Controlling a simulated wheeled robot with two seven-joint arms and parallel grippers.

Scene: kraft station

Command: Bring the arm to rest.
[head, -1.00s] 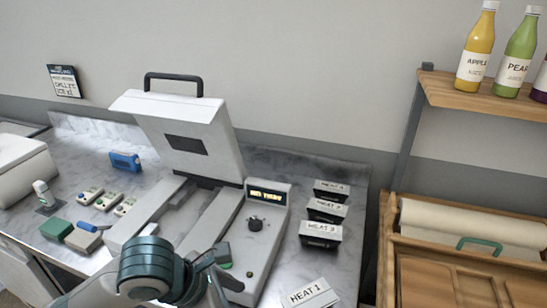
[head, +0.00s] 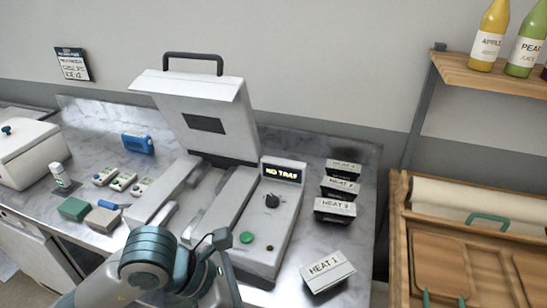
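My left arm comes in from the bottom left, with its teal wrist joint over the front of the sealing machine (head: 285,225). My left gripper (head: 222,240) shows only in part, and its fingertips are hidden or too unclear to judge. It appears to hold nothing that I can see. The machine's lid (head: 205,115) stands raised by its black handle, and its display (head: 282,173) reads "NO TRAY". A black knob and a green button sit below the display. My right gripper is not in view.
Several labelled heat boxes stand right of the machine, with "HEAT 1" (head: 328,271) nearest. A white container (head: 30,158), a blue device (head: 138,143) and small blocks (head: 75,208) lie left. A wooden shelf (head: 490,75) with bottles and a wooden tray unit (head: 400,230) stand right.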

